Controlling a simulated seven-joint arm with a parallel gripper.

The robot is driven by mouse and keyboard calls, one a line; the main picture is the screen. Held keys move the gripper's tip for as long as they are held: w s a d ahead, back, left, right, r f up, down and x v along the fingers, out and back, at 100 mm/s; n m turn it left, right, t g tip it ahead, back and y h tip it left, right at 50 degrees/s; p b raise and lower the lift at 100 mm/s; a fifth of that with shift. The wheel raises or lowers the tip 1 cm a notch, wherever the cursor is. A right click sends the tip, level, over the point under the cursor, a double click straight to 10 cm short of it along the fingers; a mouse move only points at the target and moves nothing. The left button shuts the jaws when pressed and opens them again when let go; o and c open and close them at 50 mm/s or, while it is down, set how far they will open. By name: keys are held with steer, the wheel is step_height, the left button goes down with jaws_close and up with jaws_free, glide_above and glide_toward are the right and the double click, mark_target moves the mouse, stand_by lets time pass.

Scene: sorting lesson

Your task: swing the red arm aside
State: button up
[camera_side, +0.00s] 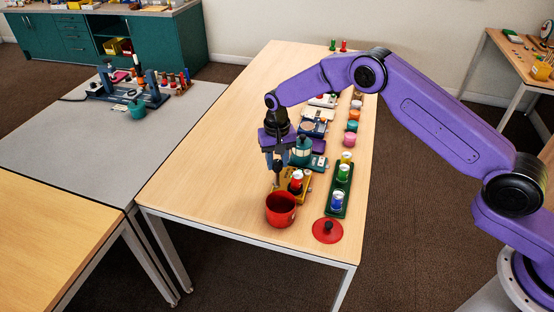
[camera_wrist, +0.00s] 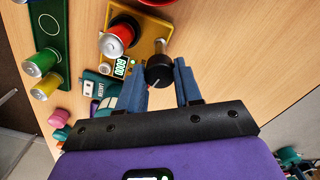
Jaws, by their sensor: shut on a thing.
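A yellow base (camera_side: 284,198) stands on the table below my gripper; it also shows in the wrist view (camera_wrist: 152,22). On it are a red can-like piece with a pale top (camera_side: 296,181), also in the wrist view (camera_wrist: 117,42), and a small green-lit display (camera_wrist: 120,68). A black knob on a short post (camera_wrist: 159,70) rises at the base's edge. My gripper (camera_side: 277,180) points down, its blue fingers (camera_wrist: 162,75) on both sides of the knob, shut on it. I cannot clearly make out a separate red arm; red shows around the can's foot.
A red pot (camera_side: 281,210) stands just in front of the base, and a red lid with a black knob (camera_side: 327,231) lies to its right. A green tray (camera_side: 341,190) with cans is close on the right. The table's left side is clear.

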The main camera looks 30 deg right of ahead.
mark_target(277, 162)
steer(key=shift+n, duration=1.2)
steer(key=o, duration=1)
steer(key=shift+o, duration=0.2)
step_height(277, 162, up, 18)
steer(key=shift+f, duration=0.25)
